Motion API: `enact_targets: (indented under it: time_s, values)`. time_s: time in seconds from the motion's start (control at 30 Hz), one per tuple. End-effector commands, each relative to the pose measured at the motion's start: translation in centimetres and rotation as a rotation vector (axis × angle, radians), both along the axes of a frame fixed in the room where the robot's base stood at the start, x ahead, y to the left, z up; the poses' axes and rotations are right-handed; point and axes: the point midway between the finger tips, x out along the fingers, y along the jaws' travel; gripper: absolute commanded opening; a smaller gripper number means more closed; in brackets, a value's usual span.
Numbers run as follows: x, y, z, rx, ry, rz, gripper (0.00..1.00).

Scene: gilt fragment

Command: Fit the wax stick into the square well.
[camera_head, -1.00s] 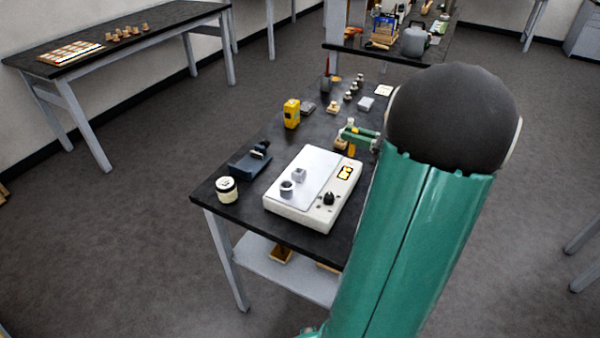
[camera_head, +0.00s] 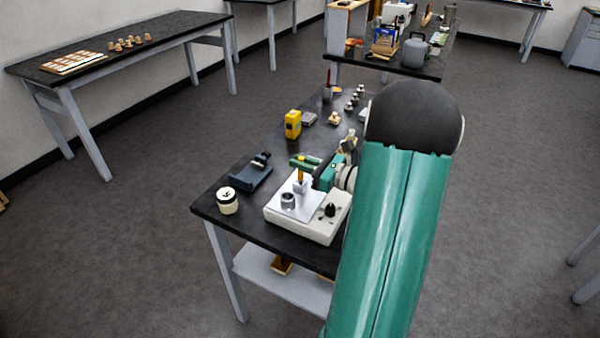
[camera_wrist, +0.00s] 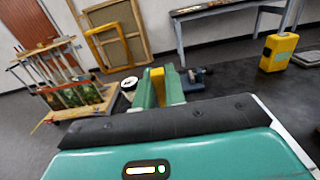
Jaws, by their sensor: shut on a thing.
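The wax stick (camera_head: 300,175) is orange-yellow and stands about upright over the square well (camera_head: 300,186), a small grey square block on the metal plate. Its lower end meets the well's top in this view; I cannot tell whether it is inside or just above. My gripper (camera_head: 302,165) is shut on the stick, reaching in from the right. In the wrist view the stick (camera_wrist: 157,84) shows between the two green fingers (camera_wrist: 158,92). The well is hidden there.
A round grey cup (camera_head: 288,201) stands beside the square well on the white heater (camera_head: 305,222). A black knob (camera_head: 330,210) is at its right. A white-lidded jar (camera_head: 228,200), a dark blue tool (camera_head: 250,177) and a yellow device (camera_head: 293,124) stand on the black bench.

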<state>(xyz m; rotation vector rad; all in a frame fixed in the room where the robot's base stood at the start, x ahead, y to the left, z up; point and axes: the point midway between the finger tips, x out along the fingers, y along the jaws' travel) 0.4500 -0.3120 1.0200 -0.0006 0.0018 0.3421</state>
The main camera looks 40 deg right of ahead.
Motion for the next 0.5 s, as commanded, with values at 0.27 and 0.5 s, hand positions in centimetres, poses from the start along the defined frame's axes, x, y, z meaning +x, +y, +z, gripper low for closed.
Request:
enact_targets:
  time_s: [0.27, 0.5]
  values:
    - [0.5, 0.1, -3.8, 0.002, 0.005, 0.000, 0.00]
    - [0.4, 0.2, -4.1, 0.002, 0.010, -0.002, 0.19]
